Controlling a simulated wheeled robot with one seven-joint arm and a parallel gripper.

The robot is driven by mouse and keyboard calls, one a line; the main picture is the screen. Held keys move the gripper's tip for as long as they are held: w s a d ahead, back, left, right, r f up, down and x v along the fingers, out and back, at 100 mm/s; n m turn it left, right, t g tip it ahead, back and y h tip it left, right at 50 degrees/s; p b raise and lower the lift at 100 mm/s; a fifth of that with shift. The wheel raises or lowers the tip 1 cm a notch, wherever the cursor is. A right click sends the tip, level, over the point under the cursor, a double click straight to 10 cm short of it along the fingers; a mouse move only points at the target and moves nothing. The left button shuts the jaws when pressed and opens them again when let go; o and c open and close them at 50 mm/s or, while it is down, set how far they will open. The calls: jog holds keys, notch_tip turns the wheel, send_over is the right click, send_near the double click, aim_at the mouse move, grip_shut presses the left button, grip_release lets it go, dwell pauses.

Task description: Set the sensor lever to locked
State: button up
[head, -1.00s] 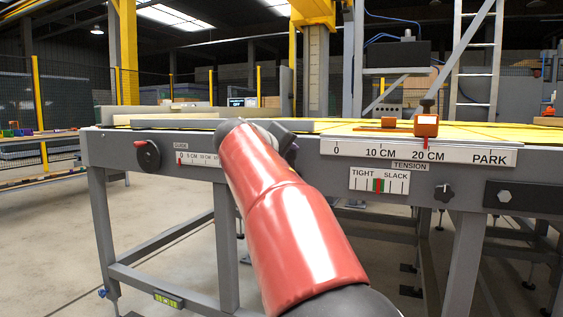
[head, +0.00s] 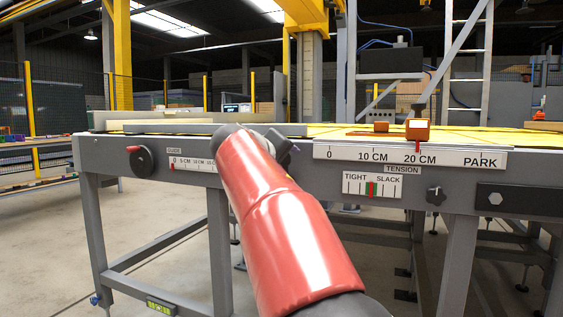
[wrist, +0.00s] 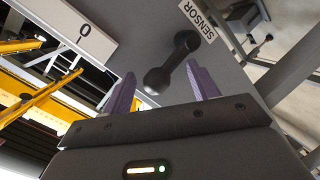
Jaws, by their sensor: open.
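The sensor lever (wrist: 175,65) is a dark grey bar with a round knob at each end, in the wrist view. It sits on the grey panel beside a white label reading SENSOR (wrist: 199,17). My gripper (wrist: 162,88) is open, with its two purple fingers on either side of the lever's lower knob as seen in the picture. Whether the fingers touch the lever or stop short of it cannot be told.
The grey table frame carries a 0 to PARK scale (head: 410,157), an orange slider block (head: 417,131), a TIGHT/SLACK gauge (head: 371,186), a tension knob (head: 435,196) and a guide handwheel (head: 141,159). Yellow rails show at left in the wrist view. The floor in front is open.

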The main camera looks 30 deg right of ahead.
jog(key=shift+a, duration=0.1)
jog(key=v, duration=0.7)
jog(key=shift+s+a, duration=0.2)
jog(key=shift+a, duration=0.05)
jog(key=s+a+f+g+y+p, duration=0.1)
jog(key=s+a+f+y+p, duration=0.4)
jog(key=s+f, duration=0.7)
jog(key=s+a+f+g+y+p, duration=0.2)
jog(key=s+a+f+y+p, duration=0.4)
jog(key=s+a+f, duration=0.4)
jog(key=s+f+y, duration=0.1)
jog(key=s+f, duration=0.1)
jog(key=s, duration=0.1)
jog(key=shift+s+a+f, duration=0.2)
jog(key=shift+s+f, duration=0.05)
jog(key=shift+f, duration=0.1)
